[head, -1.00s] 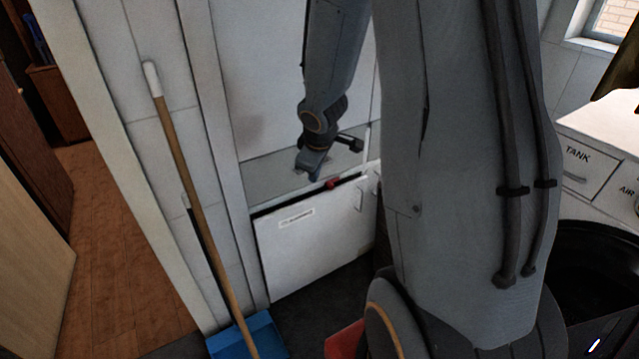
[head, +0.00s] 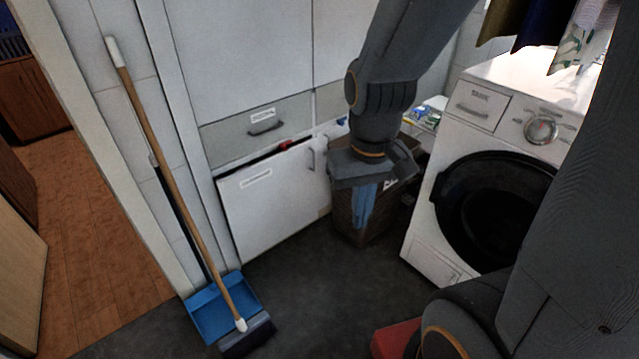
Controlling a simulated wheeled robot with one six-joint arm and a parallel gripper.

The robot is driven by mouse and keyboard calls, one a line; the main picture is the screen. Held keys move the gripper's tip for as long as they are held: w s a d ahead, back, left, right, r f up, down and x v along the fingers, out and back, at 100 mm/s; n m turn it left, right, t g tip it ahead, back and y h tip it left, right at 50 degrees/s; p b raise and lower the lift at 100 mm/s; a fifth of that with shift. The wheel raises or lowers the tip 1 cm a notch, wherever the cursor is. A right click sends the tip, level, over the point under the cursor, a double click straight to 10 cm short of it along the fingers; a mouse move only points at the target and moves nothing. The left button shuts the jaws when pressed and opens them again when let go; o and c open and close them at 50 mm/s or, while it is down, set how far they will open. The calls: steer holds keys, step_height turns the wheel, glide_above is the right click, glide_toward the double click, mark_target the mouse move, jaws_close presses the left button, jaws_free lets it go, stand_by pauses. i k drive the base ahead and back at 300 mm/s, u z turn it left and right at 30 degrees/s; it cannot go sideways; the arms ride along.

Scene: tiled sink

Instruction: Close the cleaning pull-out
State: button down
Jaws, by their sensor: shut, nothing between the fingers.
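My gripper (head: 365,192) is to the right of the front, pointing down before a dark basket. It is shut and looks apart from the pull-out. A pale blue shape shows at its tip; I cannot tell whether this is the fingers or cloth behind.
A grey drawer (head: 255,130) is above the front. A broom (head: 175,180) and blue dustpan (head: 212,312) stand at left. The dark basket (head: 345,225) and a white washing machine (head: 450,150) are at right. Dark floor before the front is clear.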

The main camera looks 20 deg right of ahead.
mark_target(266, 202)
steer(key=z, duration=0.3)
steer(key=k, duration=0.2)
steer(key=u, duration=0.85)
steer(key=i, duration=0.55)
steer(key=u, duration=0.2)
